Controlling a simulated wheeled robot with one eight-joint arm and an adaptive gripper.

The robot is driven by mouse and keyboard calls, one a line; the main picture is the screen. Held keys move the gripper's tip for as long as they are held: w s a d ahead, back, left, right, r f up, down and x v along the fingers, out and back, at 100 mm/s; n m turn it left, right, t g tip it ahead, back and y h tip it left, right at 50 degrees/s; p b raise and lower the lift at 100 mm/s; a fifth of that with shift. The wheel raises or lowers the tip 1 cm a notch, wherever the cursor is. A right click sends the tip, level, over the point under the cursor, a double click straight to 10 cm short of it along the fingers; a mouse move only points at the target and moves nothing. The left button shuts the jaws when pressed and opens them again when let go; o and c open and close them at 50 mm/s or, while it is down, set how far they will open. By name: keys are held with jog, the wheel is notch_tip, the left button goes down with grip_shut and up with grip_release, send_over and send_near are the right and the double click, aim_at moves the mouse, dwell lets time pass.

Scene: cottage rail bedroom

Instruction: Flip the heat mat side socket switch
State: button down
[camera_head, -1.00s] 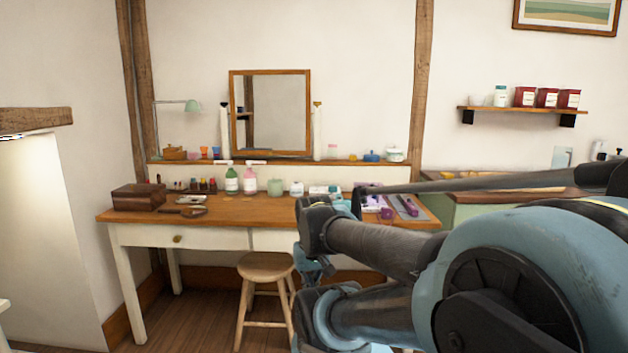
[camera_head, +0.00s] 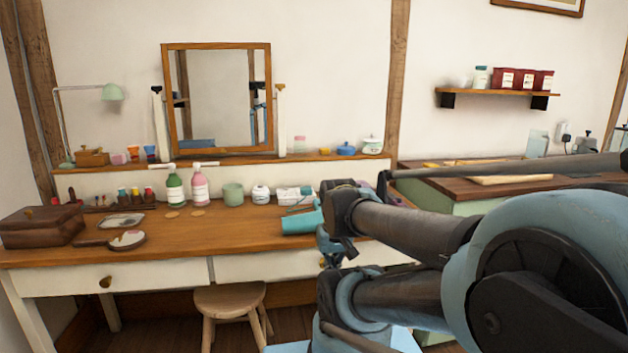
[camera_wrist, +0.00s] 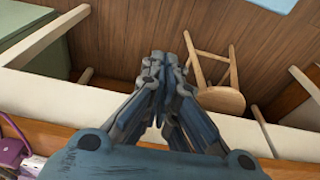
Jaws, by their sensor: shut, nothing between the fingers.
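My gripper (camera_wrist: 165,62) shows in the wrist view with its fingers closed together and nothing between them. It points down over the front of the dressing table, above the wooden floor. In the wrist view, a purple item (camera_wrist: 12,152) and part of a white block (camera_wrist: 33,166) lie at the lower left, apart from the fingers. I cannot tell whether the white block is a socket. In the head view, my arm covers the right end of the table. The heat mat and its side socket switch cannot be made out in either view now.
The wooden dressing table (camera_head: 190,237) carries bottles, a box and a mirror (camera_head: 218,98).

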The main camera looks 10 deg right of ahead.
jog(key=shift+w, duration=0.1)
jog(key=shift+r, duration=0.1)
jog(key=w+r+t, duration=0.1)
jog(key=w+r, duration=0.3)
jog(key=w, duration=0.3)
jog(key=w+r+t, duration=0.1)
jog(key=w+r, duration=0.3)
jog(key=w, duration=0.3)
jog(key=w+r+t, duration=0.2)
jog(key=w+r, duration=0.2)
jog(key=w, duration=0.4)
jog(key=shift+d, duration=0.2)
jog(key=w+r+t, duration=0.2)
jog(key=w+r, duration=0.1)
jog(key=w, duration=0.9)
jog(key=w+r+t, duration=0.2)
jog(key=w+r, duration=0.1)
jog(key=w, duration=1)
jog(key=shift+d, duration=0.3)
jog(key=shift+r, duration=0.1)
